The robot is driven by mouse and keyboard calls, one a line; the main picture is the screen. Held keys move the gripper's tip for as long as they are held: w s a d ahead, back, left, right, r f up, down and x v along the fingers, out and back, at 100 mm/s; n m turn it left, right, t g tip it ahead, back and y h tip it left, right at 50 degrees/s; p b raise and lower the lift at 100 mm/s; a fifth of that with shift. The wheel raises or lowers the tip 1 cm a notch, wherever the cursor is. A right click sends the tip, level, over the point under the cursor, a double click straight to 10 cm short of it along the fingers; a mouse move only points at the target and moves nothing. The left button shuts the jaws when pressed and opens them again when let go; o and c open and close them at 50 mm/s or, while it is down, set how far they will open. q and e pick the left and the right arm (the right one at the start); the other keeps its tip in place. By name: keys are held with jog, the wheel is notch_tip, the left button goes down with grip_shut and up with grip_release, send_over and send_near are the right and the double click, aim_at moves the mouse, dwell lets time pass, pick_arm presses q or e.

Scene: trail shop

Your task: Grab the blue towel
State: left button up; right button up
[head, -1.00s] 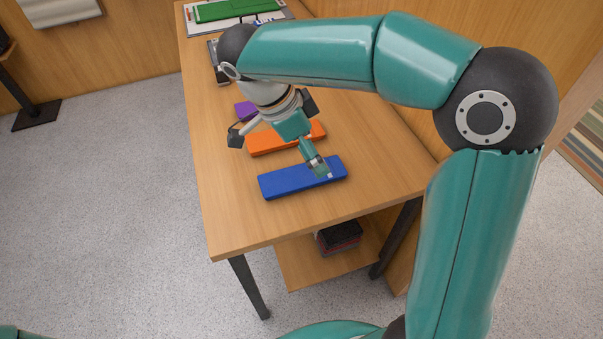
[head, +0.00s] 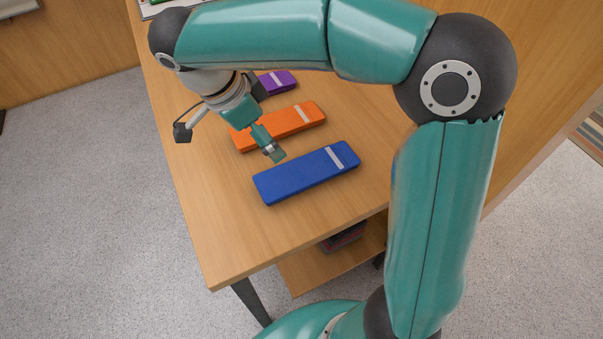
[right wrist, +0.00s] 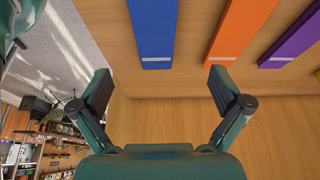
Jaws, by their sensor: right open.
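The blue towel (head: 315,172), a long flat folded block with a pale band near its right end, lies on the wooden table (head: 225,245). It also shows in the right wrist view (right wrist: 153,28), in the upper middle. My right gripper (head: 276,156) is above the table, by the towel's far edge on the side toward the orange towel. In the right wrist view the right gripper (right wrist: 160,88) is open and empty, with the blue towel beyond the fingertips. My left gripper is out of view.
An orange towel (head: 297,119) and a purple towel (head: 276,82) lie behind the blue one. A wooden panel (head: 545,50) stands along the table's right side. A lower shelf (head: 310,275) holds dark folded items. Bare tabletop lies in front of the blue towel.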

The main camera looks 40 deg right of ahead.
send_over(307, 169)
jog(key=a, duration=0.3)
jog(key=f, duration=0.6)
jog(key=w+f, duration=0.1)
jog(key=f, duration=0.2)
jog(key=shift+f, duration=0.25)
jog(key=x, duration=0.2)
jog(key=d+x, duration=0.1)
jog(key=x, duration=0.1)
jog(key=shift+s+d+f+p, duration=0.1)
jog(key=shift+s+f+p, duration=0.05)
jog(key=shift+s+p, duration=0.15)
jog(key=shift+f, duration=0.25)
jog(key=c, duration=1.2)
jog(key=shift+r, duration=0.15)
